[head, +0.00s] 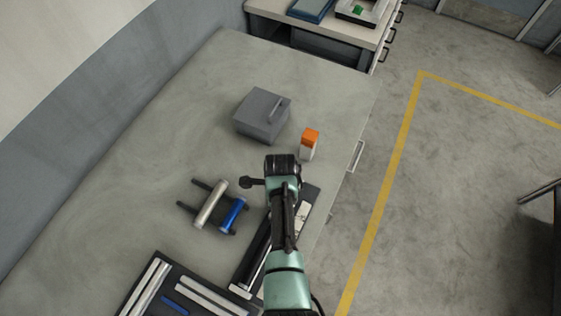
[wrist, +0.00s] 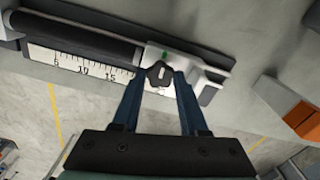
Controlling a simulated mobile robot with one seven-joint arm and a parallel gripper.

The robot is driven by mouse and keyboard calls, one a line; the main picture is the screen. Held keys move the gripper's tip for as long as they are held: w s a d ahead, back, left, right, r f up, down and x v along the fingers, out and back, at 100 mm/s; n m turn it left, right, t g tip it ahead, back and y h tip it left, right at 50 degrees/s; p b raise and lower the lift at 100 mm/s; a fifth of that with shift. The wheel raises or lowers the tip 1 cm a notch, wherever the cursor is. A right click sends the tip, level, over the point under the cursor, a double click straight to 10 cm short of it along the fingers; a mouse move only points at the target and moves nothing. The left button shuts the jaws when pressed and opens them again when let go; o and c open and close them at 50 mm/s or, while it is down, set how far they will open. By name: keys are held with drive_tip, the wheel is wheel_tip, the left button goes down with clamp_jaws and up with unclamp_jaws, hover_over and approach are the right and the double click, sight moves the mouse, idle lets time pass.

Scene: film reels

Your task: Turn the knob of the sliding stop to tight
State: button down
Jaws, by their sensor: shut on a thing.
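The sliding stop is a white block (wrist: 190,62) on a dark rail with a printed scale (wrist: 75,65) beside it in the wrist view. Its knob (wrist: 160,74) is dark and lobed, with a pale mark on top. A green mark (wrist: 164,55) lies on the block beyond the knob. My gripper (wrist: 162,78) has its two blue fingers on either side of the knob and is shut on it. In the head view my arm covers the knob and the stop; the dark rail (head: 254,257) shows left of the arm.
An orange and white box (head: 309,144) stands beyond my arm, near a grey lidded box (head: 262,116). A stand with a silver and a blue roller (head: 234,213) is left of the rail. A dark tray (head: 150,290) with rods lies at the front. The table's left side is clear.

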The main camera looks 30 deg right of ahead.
drive_tip(key=shift+m, duration=0.3)
drive_tip(key=shift+c, duration=2.2)
unclamp_jaws()
wheel_tip(320, 180, up, 13)
drive_tip(key=b, duration=0.1)
